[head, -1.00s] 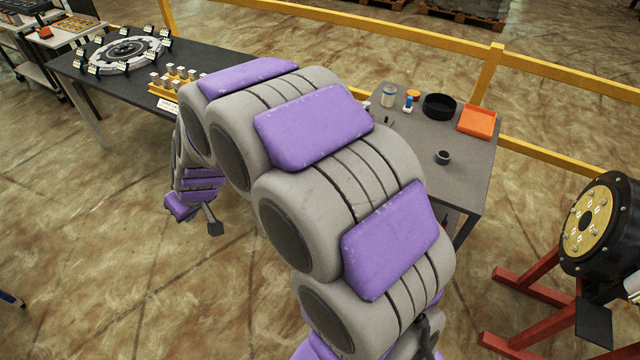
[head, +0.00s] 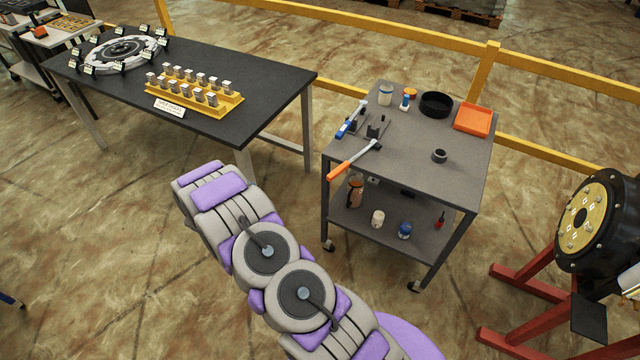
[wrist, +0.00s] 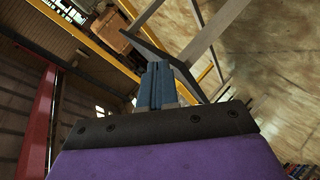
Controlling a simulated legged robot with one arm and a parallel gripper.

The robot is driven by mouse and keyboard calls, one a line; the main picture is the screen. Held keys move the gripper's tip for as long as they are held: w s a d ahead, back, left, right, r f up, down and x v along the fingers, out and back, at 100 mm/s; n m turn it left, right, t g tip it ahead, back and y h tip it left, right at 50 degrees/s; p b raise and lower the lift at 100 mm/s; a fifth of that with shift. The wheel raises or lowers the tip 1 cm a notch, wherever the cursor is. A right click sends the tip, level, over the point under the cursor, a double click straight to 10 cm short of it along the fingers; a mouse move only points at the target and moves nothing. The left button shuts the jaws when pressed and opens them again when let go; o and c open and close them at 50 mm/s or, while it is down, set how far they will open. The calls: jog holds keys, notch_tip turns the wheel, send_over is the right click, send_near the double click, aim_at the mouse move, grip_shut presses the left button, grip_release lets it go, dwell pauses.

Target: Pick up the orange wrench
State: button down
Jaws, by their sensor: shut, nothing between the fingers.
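The orange wrench (head: 341,171) lies on the top of the grey cart (head: 415,160), at its front left corner. Its orange handle sticks out over the edge and its metal head points up and right. A blue-handled tool (head: 349,122) lies behind it. My gripper (wrist: 157,84) shows in the wrist view with its blue-grey fingers together and nothing between them. In the head view my arm reaches up and left from the bottom, and the gripper itself cannot be made out. It is apart from the wrench, which does not show in the wrist view.
The cart top also holds a black round bowl (head: 437,104), an orange tray (head: 474,119) and a dark ring (head: 439,155). A dark table (head: 270,85) with a yellow rack (head: 205,98) stands left. A yellow rail runs behind. Open floor lies in front of the cart.

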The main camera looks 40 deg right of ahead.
jog(key=s+d+f+n+g+h, duration=0.1)
jog(key=s+d+f+g+h, duration=0.3)
jog(key=s+d+h, duration=0.55)
jog(key=d+f+t+y+b, duration=0.1)
jog(key=d+y, duration=0.1)
jog(key=d, duration=1.1)
jog(key=shift+s+d+n, duration=0.25)
jog(key=shift+s+n, duration=0.05)
jog(key=shift+s, duration=0.1)
jog(key=shift+s+f, duration=0.1)
